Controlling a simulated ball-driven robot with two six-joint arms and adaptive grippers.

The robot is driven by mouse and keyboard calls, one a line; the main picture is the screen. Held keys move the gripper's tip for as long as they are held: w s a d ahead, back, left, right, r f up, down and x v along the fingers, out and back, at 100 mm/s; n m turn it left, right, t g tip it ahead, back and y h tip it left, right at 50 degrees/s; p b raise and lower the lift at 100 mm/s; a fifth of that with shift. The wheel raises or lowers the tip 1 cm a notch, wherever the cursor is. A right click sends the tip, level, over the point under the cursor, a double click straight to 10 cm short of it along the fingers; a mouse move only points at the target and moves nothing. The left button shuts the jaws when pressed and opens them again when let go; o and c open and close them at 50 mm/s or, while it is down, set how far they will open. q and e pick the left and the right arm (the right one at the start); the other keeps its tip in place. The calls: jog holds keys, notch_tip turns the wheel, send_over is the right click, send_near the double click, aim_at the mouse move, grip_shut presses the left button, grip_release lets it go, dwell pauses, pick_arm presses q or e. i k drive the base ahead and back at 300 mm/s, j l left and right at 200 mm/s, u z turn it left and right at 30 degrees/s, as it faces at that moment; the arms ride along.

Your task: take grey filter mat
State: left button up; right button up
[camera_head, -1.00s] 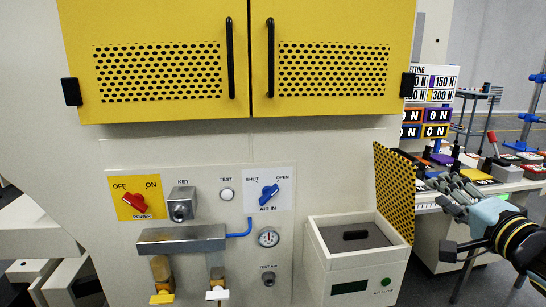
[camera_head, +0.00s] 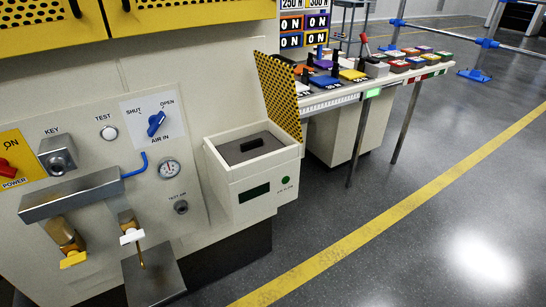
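The grey filter mat (camera_head: 265,152) lies flat inside the open white filter box (camera_head: 234,190), which is fixed to the front of the machine. A short black handle (camera_head: 251,145) stands on top of the mat. Neither of my grippers shows in the view.
The machine panel to the left has knobs, a key switch, a gauge (camera_head: 169,169) and small taps. A table (camera_head: 340,92) with coloured blocks and signs stands behind the box. The floor to the right is free, with a yellow line (camera_head: 400,205).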

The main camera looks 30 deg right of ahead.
aim_at(238, 151)
jog(key=i+l, duration=0.15)
jog(key=l, duration=0.2)
jog(key=i+l, duration=0.2)
jog(key=l, duration=0.2)
jog(key=i+l, duration=0.15)
jog(key=l, duration=0.2)
jog(key=i+l, duration=0.2)
jog(key=l, duration=0.15)
jog(key=i+l+u, duration=0.1)
jog(key=l, duration=0.25)
jog(key=i, duration=0.05)
